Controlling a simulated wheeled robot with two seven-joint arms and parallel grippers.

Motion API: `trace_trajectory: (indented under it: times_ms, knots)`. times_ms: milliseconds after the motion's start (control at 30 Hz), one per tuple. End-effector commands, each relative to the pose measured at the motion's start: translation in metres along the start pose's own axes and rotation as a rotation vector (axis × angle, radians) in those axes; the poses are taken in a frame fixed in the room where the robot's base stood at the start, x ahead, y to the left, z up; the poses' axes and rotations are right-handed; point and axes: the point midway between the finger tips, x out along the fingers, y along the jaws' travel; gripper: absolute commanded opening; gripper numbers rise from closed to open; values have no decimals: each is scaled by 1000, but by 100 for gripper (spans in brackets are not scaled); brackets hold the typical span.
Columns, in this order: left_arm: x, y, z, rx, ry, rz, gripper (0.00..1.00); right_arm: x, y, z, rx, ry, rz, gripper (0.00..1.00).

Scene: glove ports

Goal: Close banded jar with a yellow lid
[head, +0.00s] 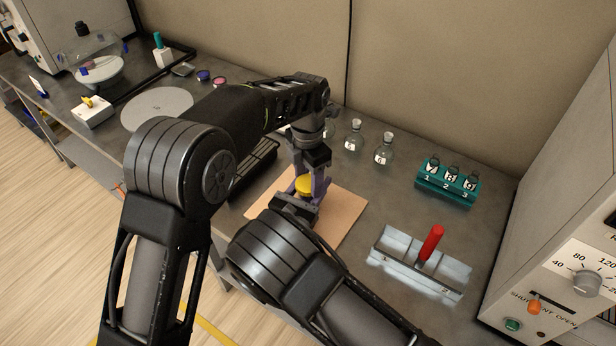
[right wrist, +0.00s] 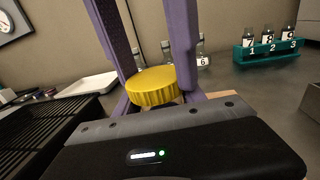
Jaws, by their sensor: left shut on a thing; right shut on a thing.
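The yellow lid (head: 305,184) shows in the head view above the tan mat. It also shows in the right wrist view (right wrist: 152,86), level, with a ribbed rim. My left gripper (head: 307,186) points down from above, its purple fingers shut on the lid on both sides. My right gripper (head: 296,206) lies low in front of the lid, close beneath the left one, and is shut on the jar. The banded jar itself is hidden behind the right gripper's body in both views, so I cannot tell whether the lid touches it.
The tan mat (head: 344,216) lies beneath the grippers. A black slotted rack (head: 256,168) stands left of it. Stoppered flasks (head: 384,150) stand behind, and a teal vial rack (head: 446,184) to the right. A metal tray with a red handle (head: 432,243) is at the front right.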

Motion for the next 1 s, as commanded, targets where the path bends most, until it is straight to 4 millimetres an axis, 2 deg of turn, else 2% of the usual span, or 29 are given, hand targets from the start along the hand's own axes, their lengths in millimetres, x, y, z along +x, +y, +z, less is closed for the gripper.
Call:
trace_trajectory:
  times_ms: [167,267,367,700,800,900,1000]
  knots:
    - [0,1,0,28,-1,1,5,0,0,0,0,0,-1,0]
    - [0,1,0,132,-1,0,5,0,0,0,0,0,-1,0]
    - [0,1,0,334,-2,1,5,0,0,0,0,0,-1,0]
    - [1,1,-1,1273,-3,0,5,0,0,0,0,-1,-1,0]
    - [1,1,-1,1506,-2,1,5,0,0,0,0,-1,-1,0]
    - [1,1,-1,1651,-2,1,5,0,0,0,0,-1,0,0]
    - [1,1,-1,1705,-1,1,5,0,0,1,0,-2,0,0]
